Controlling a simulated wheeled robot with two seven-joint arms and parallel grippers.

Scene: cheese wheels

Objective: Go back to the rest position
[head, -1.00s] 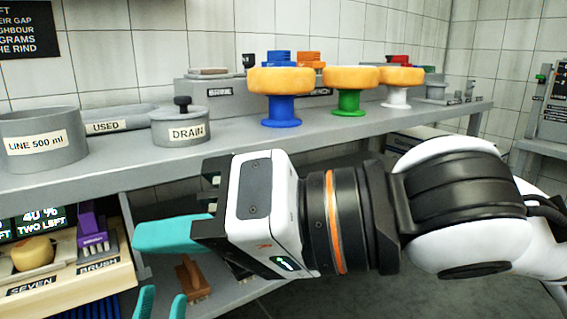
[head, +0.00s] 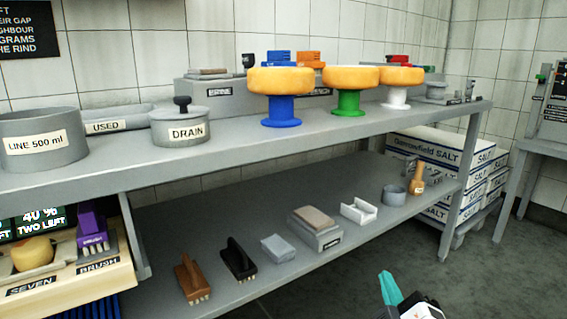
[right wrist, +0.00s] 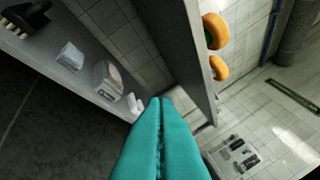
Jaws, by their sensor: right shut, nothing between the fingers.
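My right gripper (head: 392,290) shows at the bottom edge of the head view, right of centre, in front of the bench and over the floor. In the right wrist view its teal fingers (right wrist: 160,140) lie together with nothing between them. It is clear of the shelf and touches nothing that I can see. My left gripper is not in the head view now.
The bench top (head: 330,133) holds three cheese wheels on blue, green and white stands, with a DRAIN pot (head: 181,130) to their left. The lower shelf (head: 270,215) holds brushes and small blocks. SALT boxes (head: 440,150) stand at the right. Floor in front is free.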

